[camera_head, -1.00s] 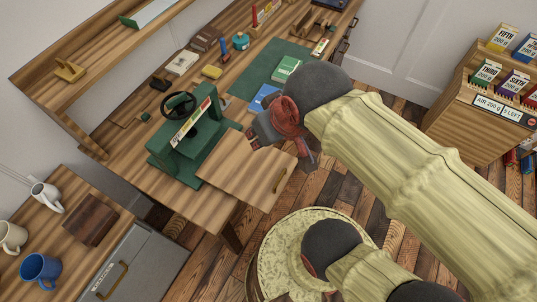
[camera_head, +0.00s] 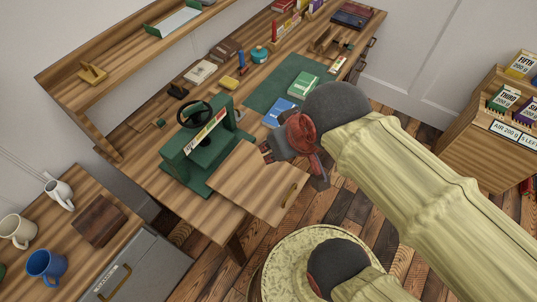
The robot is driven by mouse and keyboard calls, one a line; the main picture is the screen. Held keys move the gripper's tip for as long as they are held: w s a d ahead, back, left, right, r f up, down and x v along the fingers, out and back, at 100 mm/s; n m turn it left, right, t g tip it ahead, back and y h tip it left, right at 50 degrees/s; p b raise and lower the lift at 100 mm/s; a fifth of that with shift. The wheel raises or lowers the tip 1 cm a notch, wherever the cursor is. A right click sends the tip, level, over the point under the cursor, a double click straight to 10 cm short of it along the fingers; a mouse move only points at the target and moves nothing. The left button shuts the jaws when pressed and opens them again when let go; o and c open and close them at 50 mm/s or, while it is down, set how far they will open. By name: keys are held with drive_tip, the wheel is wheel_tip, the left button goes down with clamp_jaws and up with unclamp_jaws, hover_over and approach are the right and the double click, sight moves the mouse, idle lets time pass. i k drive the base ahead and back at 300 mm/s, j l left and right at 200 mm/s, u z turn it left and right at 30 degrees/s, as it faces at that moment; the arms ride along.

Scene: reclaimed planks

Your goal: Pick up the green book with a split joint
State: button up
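A green book (camera_head: 303,84) with a white label or lettering lies on a dark green mat (camera_head: 272,90) on the plank workbench. A split joint cannot be made out at this size. A blue book (camera_head: 279,112) lies just in front of it, near the mat's edge. My gripper (camera_head: 268,151) is over the bench front, beside the green press and above the pulled-out board. It is apart from the green book, which lies farther back. My wrist is close to the books in the picture. The fingers are small and dark, and their opening cannot be told.
A green press (camera_head: 200,145) with a black wheel stands left of my gripper. A pulled-out board (camera_head: 250,185) juts from the bench. A round patterned stool or table (camera_head: 290,262) is below. A packet rack (camera_head: 490,150) stands right.

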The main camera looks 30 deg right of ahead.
sight(305, 83)
drive_tip(key=z, duration=0.9)
drive_tip(key=k+j+z, duration=0.1)
drive_tip(key=j+z, duration=0.15)
drive_tip(key=z, duration=0.15)
drive_tip(key=k+j+z, duration=0.1)
drive_tip(key=j+z, duration=0.15)
drive_tip(key=z, duration=0.15)
drive_tip(key=k+j+z, duration=0.15)
drive_tip(key=z, duration=0.25)
